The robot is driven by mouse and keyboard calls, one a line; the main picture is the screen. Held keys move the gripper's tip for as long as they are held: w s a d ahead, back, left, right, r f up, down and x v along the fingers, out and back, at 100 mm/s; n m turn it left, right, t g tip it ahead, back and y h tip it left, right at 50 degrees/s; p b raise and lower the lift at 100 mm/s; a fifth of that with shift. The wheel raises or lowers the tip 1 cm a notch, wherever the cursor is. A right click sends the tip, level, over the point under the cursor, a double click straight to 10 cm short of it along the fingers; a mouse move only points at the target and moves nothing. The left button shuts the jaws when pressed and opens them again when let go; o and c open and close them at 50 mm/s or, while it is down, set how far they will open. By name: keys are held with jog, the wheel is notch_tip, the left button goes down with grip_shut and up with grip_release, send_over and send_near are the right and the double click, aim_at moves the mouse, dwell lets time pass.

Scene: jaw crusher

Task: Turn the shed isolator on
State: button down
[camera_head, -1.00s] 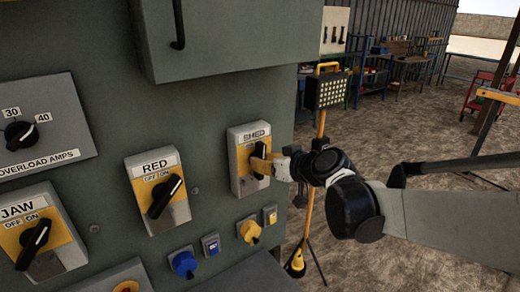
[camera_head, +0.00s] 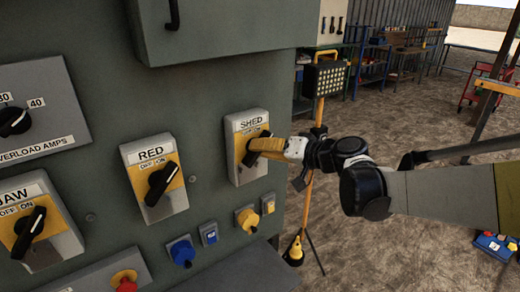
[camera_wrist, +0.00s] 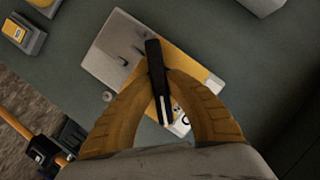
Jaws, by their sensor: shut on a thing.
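The shed isolator (camera_head: 234,165) is a grey box with a yellow plate marked SHED on the green panel. Its black rotary knob (camera_head: 246,156) slants from lower left to upper right in the head view, much like the RED knob. My gripper (camera_head: 257,145) comes in from the right, its yellow fingers shut on this knob. In the wrist view, the knob (camera_wrist: 155,75) sits between both curved fingers (camera_wrist: 157,85), its white pointer line towards the label end. The fingers partly hide the OFF/ON label, so the exact pointer position is hard to read.
The RED isolator (camera_head: 133,185) and JAW isolator (camera_head: 43,258) are to the left, both knobs slanted towards ON. Below are a blue socket (camera_head: 182,252), a yellow socket (camera_head: 247,219) and a red button (camera_head: 125,282). A yellow work-light stand (camera_head: 311,205) is right of the panel.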

dwell(0.5)
jog(key=c, duration=1.3)
grip_release()
jog(key=shift+a, duration=0.1)
jog(key=shift+c, duration=0.2)
jog(key=v, duration=1.2)
